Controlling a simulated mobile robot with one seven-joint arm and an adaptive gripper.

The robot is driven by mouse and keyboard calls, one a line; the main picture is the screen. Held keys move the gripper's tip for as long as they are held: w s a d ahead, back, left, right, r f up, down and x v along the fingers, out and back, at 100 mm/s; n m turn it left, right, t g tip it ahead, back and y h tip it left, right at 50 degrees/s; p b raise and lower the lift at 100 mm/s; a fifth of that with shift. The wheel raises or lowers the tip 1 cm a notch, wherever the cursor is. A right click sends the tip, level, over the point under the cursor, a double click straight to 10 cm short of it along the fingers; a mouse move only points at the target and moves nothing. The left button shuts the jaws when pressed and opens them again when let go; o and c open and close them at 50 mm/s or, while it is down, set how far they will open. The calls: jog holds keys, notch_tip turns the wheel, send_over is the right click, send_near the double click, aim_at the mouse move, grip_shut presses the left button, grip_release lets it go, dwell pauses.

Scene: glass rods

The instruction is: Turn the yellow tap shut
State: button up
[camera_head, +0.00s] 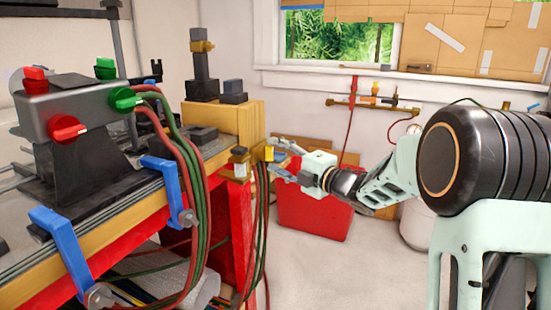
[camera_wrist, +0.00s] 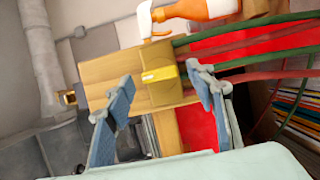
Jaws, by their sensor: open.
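The yellow tap (camera_head: 269,153) is at the right end of the wooden bench, beside the hanging hoses. In the wrist view the yellow tap (camera_wrist: 160,75) shows as a small block with a pale mark on its face, in front of a wooden surface. My gripper (camera_head: 273,158) reaches in from the right, with its fingertips around the tap's place. In the wrist view my open gripper (camera_wrist: 159,80) has one blue-padded finger on each side of the tap, with visible gaps. Whether either finger touches it I cannot tell.
Red and green hoses (camera_head: 193,190) hang along the bench front. A grey torch stand (camera_head: 60,108) with red and green knobs and blue clamps (camera_head: 64,245) are on the left. A red box (camera_head: 313,205) stands on the floor behind my gripper. An orange bottle (camera_wrist: 205,9) is near the tap.

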jog(key=shift+w+a, duration=0.2)
jog(key=shift+w, duration=0.05)
jog(key=c, duration=1.2)
jog(key=shift+o, duration=0.2)
